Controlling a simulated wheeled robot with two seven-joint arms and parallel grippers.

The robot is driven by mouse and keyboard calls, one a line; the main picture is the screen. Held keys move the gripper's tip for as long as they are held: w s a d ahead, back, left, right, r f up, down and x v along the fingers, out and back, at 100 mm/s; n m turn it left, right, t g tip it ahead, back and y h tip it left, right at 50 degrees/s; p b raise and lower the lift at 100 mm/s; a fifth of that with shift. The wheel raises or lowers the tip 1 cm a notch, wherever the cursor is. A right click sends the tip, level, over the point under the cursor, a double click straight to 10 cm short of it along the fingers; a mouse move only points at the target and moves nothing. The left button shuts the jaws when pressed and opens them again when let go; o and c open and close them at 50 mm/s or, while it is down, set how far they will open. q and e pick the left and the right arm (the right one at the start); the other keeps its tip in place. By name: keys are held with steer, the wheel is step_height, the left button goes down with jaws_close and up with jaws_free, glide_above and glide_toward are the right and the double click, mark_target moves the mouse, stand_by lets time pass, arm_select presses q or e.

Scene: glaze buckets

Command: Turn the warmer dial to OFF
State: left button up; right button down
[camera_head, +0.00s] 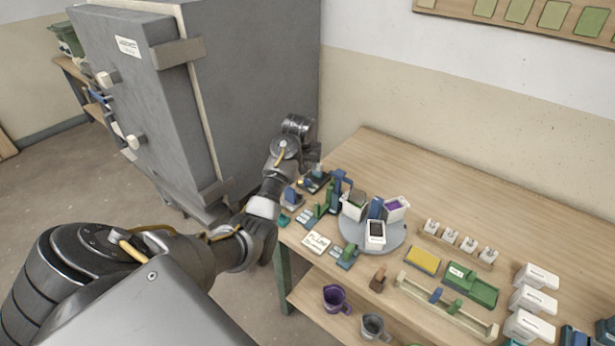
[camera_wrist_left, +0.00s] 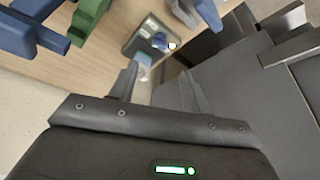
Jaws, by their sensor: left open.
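A small dark warmer (camera_head: 314,184) sits on the table's left end, close to the grey cabinet. In the left wrist view the warmer (camera_wrist_left: 142,34) shows a dark panel with a round blue dial (camera_wrist_left: 160,41) and a small white spot beside it. My left gripper (camera_wrist_left: 160,78) is open, its two fingers apart and pointing toward the warmer. A pale blue piece shows near the left finger; I cannot tell whether it touches. In the head view my left arm reaches to the table's far left corner, and its fingertips are hard to make out. I cannot read the dial's setting.
A grey cabinet (camera_head: 255,85) stands close to my left arm. Blue and green stands (camera_head: 325,208) are near the warmer. A round grey turntable (camera_head: 352,229) holds several buckets. A white card (camera_head: 316,242) lies near the front edge.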

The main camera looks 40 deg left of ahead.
mark_target(307, 184)
arm_select(q)
steer(key=x, duration=0.8)
steer(key=shift+w+f, duration=0.15)
steer(key=shift+f, duration=0.2)
steer(key=shift+x, duration=0.8)
arm_select(e)
steer(key=shift+a+r, duration=0.15)
steer(key=shift+r, duration=0.05)
arm_select(q)
steer(key=c, duration=1)
arm_select(e)
steer(key=shift+s, duration=0.1)
arm_select(q)
steer(key=shift+p, duration=0.35)
arm_select(e)
steer(key=shift+r, duration=0.15)
